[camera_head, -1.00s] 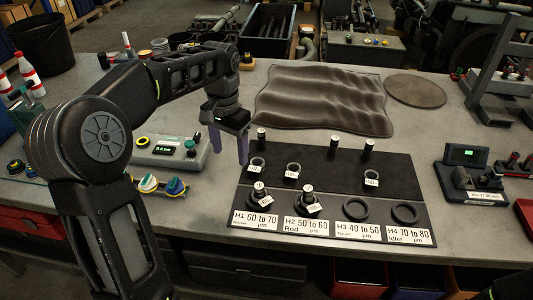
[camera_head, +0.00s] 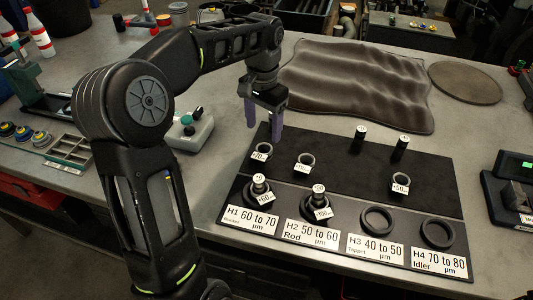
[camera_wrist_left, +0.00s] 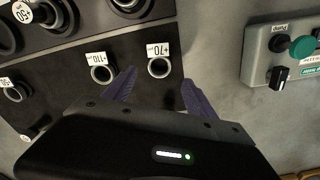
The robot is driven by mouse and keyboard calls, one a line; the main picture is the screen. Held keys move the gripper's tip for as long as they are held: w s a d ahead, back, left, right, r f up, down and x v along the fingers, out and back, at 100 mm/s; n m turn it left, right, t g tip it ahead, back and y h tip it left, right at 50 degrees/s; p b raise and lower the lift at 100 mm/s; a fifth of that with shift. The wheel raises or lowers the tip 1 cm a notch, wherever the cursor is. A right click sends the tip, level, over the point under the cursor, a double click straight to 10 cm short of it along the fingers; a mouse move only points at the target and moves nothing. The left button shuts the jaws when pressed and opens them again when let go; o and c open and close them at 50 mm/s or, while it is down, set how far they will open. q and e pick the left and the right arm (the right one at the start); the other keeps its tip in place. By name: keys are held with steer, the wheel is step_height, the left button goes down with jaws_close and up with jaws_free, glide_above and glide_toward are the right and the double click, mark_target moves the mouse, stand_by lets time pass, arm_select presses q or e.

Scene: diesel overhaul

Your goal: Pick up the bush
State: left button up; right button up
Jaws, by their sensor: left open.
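Several small ring-shaped bushes stand on the black board. The one tagged +70 (camera_head: 262,150) is at the back left, the +110 bush (camera_head: 304,159) to its right, and the +50 bush (camera_head: 401,179) further right. My left gripper (camera_head: 264,122) is open and empty, above the board's back left corner near the +70 bush. In the left wrist view, the +70 bush (camera_wrist_left: 159,67) appears between the spread purple fingertips (camera_wrist_left: 158,82), apart from both. The +110 bush (camera_wrist_left: 102,74) is just left of the fingers. My right gripper is not in view.
The labelled front strip (camera_head: 345,243) holds two pins in rings and two empty rings. Two dark pins (camera_head: 361,133) stand behind. A wavy dark mat (camera_head: 355,85) lies beyond. A grey control box with a green knob (camera_wrist_left: 285,50) is beside the board.

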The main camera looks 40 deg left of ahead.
mark_target(264, 147)
arm_select(q)
steer(key=shift+s+r, duration=0.1)
steer(key=shift+s, duration=0.05)
steer(key=shift+f, duration=1.3)
steer(key=shift+f+p, duration=0.55)
steer(key=shift+f, duration=2.1)
steer(key=shift+c, duration=0.6)
jaws_close()
